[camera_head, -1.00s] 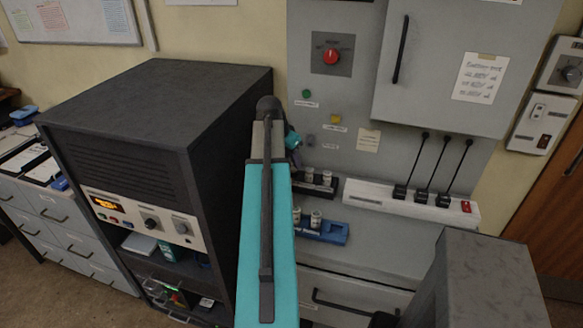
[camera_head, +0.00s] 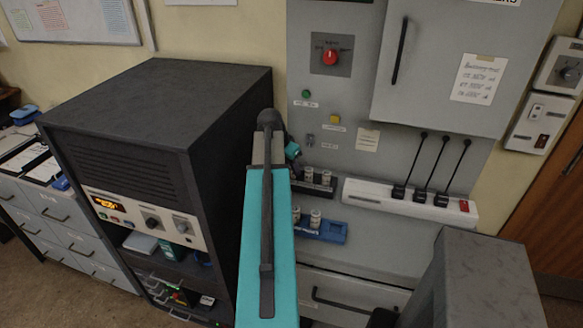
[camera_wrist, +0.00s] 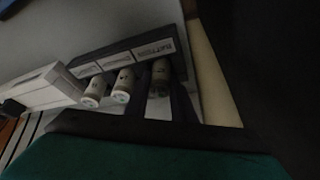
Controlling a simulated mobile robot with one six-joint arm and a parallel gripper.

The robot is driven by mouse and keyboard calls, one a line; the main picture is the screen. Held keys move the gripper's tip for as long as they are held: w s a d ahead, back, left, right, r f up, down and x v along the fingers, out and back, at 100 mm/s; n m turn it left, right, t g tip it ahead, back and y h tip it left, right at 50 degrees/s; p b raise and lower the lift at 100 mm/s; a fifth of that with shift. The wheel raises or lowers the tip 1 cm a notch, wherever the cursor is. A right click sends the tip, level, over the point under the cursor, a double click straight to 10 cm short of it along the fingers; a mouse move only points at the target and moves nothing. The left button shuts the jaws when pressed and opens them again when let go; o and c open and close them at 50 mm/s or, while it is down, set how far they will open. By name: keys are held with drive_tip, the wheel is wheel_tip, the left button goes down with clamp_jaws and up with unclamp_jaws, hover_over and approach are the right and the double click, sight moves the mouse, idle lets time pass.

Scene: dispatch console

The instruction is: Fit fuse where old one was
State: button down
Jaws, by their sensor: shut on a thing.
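A black fuse holder (camera_head: 330,192) is on the grey panel. Two pale fuses (camera_head: 326,177) stand in its visible part; its left end is hidden behind my arm. The wrist view shows the holder (camera_wrist: 122,58) with three labels, and two fuses (camera_wrist: 123,85) in its left and middle places. My gripper (camera_wrist: 162,102) is shut on a third pale fuse (camera_wrist: 160,72), at the holder's right end in that view. I cannot tell whether this fuse is seated or just in front. In the head view my arm hides the fingers.
A blue tray (camera_head: 334,232) with two visible fuses (camera_head: 315,218) is below the holder. A white power strip (camera_head: 370,195) with several black plugs is to the right. A dark equipment rack (camera_head: 160,100) stands close to the left of my arm.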

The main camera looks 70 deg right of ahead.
drive_tip(key=shift+a+f+b, duration=0.2)
drive_tip(key=shift+f+b, duration=0.15)
drive_tip(key=shift+f, duration=0.2)
drive_tip(key=c, duration=1.5)
unclamp_jaws()
drive_tip(key=shift+s+a+f, duration=0.1)
drive_tip(key=shift+f, duration=0.1)
drive_tip(key=shift+r, duration=0.2)
drive_tip(key=shift+r+p, duration=0.35)
drive_tip(key=shift+r, duration=0.25)
drive_tip(key=shift+d+b+v, duration=0.2)
drive_tip(key=shift+b+v, duration=1.25)
drive_tip(key=shift+v, duration=4.45)
